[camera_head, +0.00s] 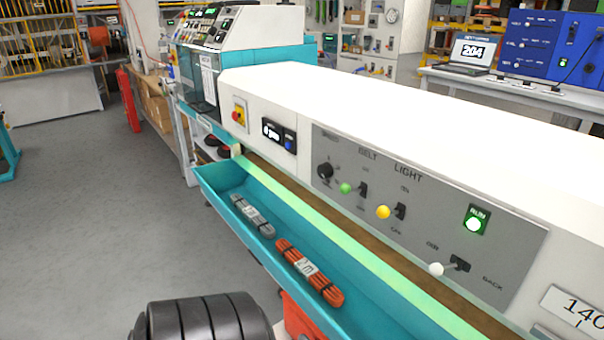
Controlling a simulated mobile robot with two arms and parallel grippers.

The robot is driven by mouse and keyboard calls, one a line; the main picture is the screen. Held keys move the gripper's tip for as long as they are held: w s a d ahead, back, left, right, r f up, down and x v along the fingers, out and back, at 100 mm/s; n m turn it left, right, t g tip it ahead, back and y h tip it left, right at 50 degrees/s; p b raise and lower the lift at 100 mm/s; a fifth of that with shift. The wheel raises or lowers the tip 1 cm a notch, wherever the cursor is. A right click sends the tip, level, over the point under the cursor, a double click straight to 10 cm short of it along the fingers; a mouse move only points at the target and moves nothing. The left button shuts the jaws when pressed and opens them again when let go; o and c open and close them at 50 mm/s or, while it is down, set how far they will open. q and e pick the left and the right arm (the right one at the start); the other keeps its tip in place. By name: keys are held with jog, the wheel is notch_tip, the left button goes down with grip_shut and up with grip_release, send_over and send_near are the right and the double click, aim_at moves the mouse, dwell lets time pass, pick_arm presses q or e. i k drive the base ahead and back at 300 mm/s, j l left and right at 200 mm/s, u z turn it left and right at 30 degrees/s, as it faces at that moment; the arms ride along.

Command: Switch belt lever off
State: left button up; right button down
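The belt lever (346,188) has a green ball knob. It sticks out from a dark slot under the BELT label on the grey control panel (330,208), with small marks above and below it. Whether it is tilted up or down is hard to tell from this angle. Right of it is the light lever (384,212) with a yellow knob. The RUN lamp (474,224) glows green at the panel's right.
A lever with a white knob (437,269) sticks out low on the panel. A black dial (325,170) is left of the belt lever. A teal trough (226,177) below holds a grey cable bundle (252,215) and an orange one (309,272). Open floor lies left.

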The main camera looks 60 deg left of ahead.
aim_at(345, 189)
jog(key=u, duration=1.75)
